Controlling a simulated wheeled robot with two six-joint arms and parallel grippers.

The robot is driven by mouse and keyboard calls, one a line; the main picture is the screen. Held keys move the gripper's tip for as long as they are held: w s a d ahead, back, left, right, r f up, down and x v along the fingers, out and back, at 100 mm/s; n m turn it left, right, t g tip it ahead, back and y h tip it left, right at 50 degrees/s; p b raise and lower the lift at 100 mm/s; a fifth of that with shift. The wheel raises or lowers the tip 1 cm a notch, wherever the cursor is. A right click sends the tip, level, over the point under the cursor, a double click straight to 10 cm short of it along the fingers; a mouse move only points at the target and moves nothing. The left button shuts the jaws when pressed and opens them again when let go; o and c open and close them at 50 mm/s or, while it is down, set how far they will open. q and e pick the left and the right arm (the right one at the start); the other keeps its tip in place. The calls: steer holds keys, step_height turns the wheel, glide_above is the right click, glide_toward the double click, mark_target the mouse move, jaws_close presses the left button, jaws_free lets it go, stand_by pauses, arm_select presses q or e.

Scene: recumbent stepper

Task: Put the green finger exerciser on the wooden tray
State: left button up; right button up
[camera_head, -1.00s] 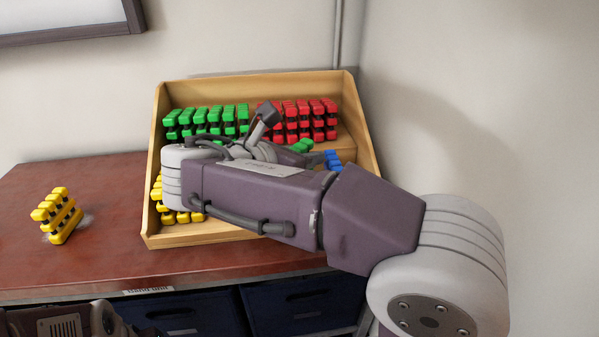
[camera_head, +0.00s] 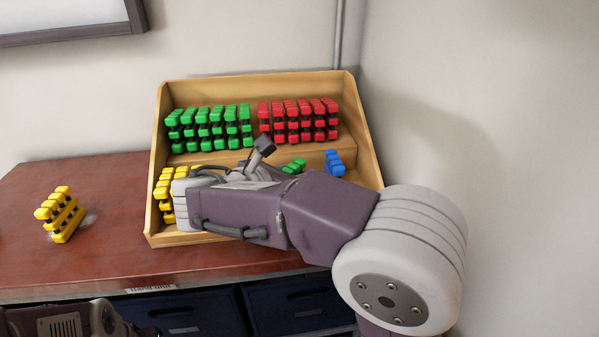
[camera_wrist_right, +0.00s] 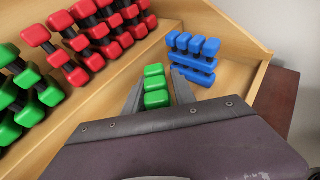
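The green finger exerciser (camera_wrist_right: 155,86) is between the two fingers of my right gripper (camera_wrist_right: 157,80), which looks shut on it. In the head view the exerciser (camera_head: 293,166) shows just beyond my right forearm, over the lower front level of the wooden tiered tray (camera_head: 300,147). The forearm hides my right fingers there. I cannot tell whether the exerciser touches the wood. A blue exerciser (camera_head: 334,163) stands to its right, also in the right wrist view (camera_wrist_right: 194,58). Part of my left arm shows at the bottom left, but its fingers do not.
Rows of green (camera_head: 208,128) and red (camera_head: 298,120) exercisers fill the upper level. Yellow ones (camera_head: 165,193) stand at lower left, partly behind my arm. Another yellow exerciser (camera_head: 60,214) stands on the reddish table (camera_head: 105,235). The tray's raised sides and back bound the space.

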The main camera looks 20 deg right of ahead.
steer(key=shift+o, duration=0.2)
steer(key=shift+r, duration=0.1)
steer(key=shift+a+r, duration=0.1)
steer(key=shift+r, duration=0.1)
steer(key=v, duration=1.1)
steer(key=shift+s+a+b, duration=0.25)
steer(key=shift+a+b, duration=0.05)
steer(key=shift+r, duration=0.1)
